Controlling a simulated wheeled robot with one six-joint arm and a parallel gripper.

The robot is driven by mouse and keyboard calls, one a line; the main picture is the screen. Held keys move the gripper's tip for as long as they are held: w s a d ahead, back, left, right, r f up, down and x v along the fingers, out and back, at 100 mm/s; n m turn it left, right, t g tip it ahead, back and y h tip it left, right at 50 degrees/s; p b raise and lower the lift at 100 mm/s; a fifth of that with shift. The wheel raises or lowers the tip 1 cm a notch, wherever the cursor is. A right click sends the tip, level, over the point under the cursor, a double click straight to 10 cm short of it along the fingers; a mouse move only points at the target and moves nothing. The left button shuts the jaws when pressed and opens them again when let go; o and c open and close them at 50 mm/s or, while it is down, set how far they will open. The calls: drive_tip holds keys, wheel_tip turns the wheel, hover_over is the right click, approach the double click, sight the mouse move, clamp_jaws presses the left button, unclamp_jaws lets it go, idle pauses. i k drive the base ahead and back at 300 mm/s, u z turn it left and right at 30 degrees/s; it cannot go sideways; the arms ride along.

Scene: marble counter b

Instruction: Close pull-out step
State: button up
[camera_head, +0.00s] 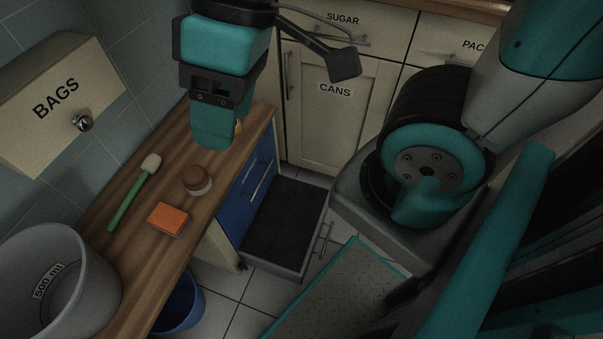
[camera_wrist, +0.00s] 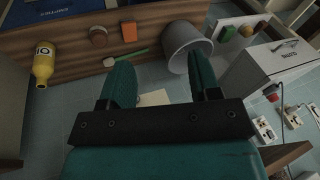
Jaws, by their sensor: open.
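The pull-out step (camera_head: 283,222) is a low grey box with a black ribbed top, near the floor in the head view. It sticks out from the cabinet base beside the blue door, with a bar handle (camera_head: 324,243) on its front. My gripper (camera_head: 212,140) is above the wooden counter, up and to the left of the step and apart from it. In the wrist view my gripper (camera_wrist: 160,58) shows two teal fingers spread apart with nothing between them. I cannot make out the step in the wrist view.
The counter (camera_head: 140,235) holds a green-handled brush (camera_head: 130,195), an orange sponge (camera_head: 168,219), a brown-topped round item (camera_head: 197,180) and a grey bucket (camera_head: 85,285). A yellow bottle (camera_wrist: 44,62) shows in the wrist view. A blue bin (camera_head: 178,303) stands on the floor left of the step.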

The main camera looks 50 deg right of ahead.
sight(281, 239)
drive_tip(key=k, duration=0.45)
drive_tip(key=z, duration=0.9)
drive_tip(key=k, duration=0.55)
drive_tip(key=u, duration=0.15)
drive_tip(key=i, duration=0.5)
drive_tip(key=u, duration=0.05)
drive_tip(key=k, duration=0.45)
drive_tip(key=u, duration=0.95)
drive_tip(key=i, duration=0.6)
drive_tip(key=z, duration=1.25)
